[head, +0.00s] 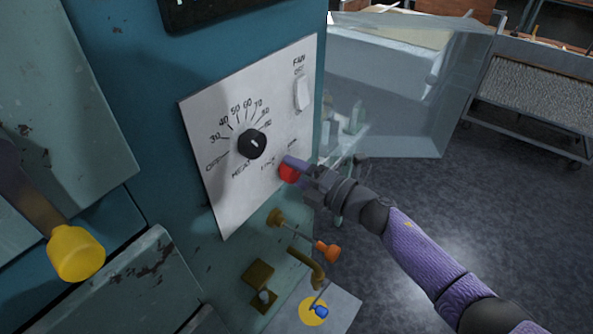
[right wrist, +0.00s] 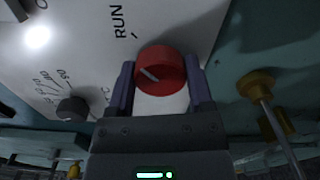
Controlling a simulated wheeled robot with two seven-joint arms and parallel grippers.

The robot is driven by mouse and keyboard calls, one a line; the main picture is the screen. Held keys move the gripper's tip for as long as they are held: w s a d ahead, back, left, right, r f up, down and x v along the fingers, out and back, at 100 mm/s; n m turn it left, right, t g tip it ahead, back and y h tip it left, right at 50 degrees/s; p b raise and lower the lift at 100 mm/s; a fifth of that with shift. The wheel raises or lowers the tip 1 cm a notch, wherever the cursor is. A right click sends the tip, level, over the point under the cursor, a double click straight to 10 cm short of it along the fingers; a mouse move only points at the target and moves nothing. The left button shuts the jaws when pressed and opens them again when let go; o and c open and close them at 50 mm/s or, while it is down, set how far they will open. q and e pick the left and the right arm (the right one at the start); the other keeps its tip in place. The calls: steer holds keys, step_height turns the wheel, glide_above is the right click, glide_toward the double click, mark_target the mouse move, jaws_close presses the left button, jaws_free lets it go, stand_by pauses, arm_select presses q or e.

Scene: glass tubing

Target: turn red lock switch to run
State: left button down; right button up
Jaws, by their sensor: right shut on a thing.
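The red lock switch (head: 288,174) is a round red knob at the lower right of the white control panel (head: 225,190). In the right wrist view the red knob (right wrist: 162,72) has a short pale mark on its face, slanted from upper left to lower right. The word RUN (right wrist: 119,21) is printed on the panel up and to the left of it. My right gripper (head: 292,167) is shut on the knob, and the right wrist view shows one finger of the gripper (right wrist: 161,88) on each side of it. The other label by the switch is partly hidden. My left gripper is not in view.
A black heat dial (head: 251,144) and a white fan switch (head: 302,93) sit on the same panel. Below are brass fittings, an orange knob (head: 327,251) and a blue-handled valve (head: 320,311). A lever with a yellow knob (head: 76,253) stands at the left.

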steer(key=o, duration=1.3)
steer(key=shift+c, duration=0.2)
steer(key=v, duration=1)
steer(key=shift+p, duration=0.45)
